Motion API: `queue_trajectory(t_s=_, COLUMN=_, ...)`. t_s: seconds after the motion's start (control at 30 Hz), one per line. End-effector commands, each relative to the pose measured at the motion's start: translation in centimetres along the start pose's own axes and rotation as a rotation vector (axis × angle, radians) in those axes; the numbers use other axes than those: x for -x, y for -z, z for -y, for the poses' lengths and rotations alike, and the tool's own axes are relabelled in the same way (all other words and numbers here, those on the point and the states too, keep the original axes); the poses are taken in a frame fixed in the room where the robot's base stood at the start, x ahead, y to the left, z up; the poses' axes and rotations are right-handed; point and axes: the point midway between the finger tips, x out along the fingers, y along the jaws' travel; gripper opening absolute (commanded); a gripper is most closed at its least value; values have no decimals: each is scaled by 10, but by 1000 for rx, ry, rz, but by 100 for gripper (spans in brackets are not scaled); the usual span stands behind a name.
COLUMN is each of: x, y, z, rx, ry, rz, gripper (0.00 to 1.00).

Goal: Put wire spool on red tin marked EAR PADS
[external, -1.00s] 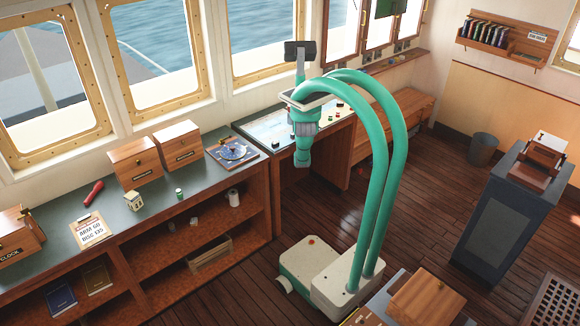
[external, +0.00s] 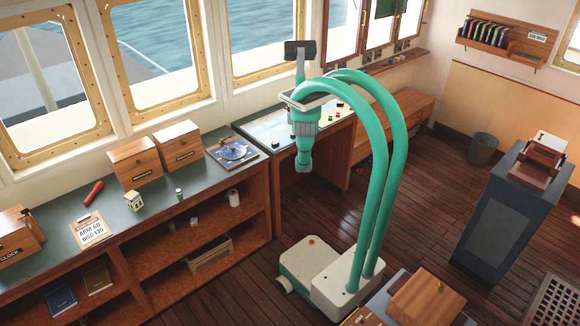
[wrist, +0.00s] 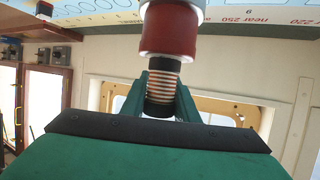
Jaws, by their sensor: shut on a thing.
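My gripper (external: 303,168) points down at the front of the chart table in the external view. In the wrist view its green fingers (wrist: 162,82) stand on both sides of the wire spool (wrist: 164,82), which has copper-coloured windings and dark ends. The gripper is shut on the spool. A red tin (wrist: 168,30) with a pale end is right beside the spool's far end in the wrist view, which seems upside down. I cannot tell whether they touch. No label on the tin is readable. Neither spool nor tin can be made out in the external view.
The chart table (external: 268,132) with small coloured items lies behind my gripper. To the left, the green counter (external: 152,204) holds wooden boxes (external: 135,160), a clipboard (external: 90,231) and a small green tin (external: 179,194). Wooden floor to the right is clear up to a dark pedestal (external: 495,225).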

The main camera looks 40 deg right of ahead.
Motion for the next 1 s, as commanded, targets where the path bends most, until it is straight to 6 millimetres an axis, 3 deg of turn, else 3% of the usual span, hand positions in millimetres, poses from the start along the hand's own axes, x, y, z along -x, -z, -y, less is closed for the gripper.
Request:
queue_trajectory(t_s=0.1, x=-1, y=-3, z=0, rx=0, ry=0, rz=1, gripper=5)
queue_trajectory(t_s=0.13, x=-1, y=-3, z=0, rx=0, ry=0, rz=0, gripper=32)
queue_trajectory(t_s=0.2, x=-1, y=-2, z=0, rx=0, ry=0, rz=0, gripper=46)
queue_trajectory(t_s=0.57, x=1, y=2, z=0, rx=1, ry=0, rz=-2, gripper=46)
queue_trajectory(t_s=1.0, x=63, y=1, z=0, rx=0, ry=-1, rz=-2, gripper=46)
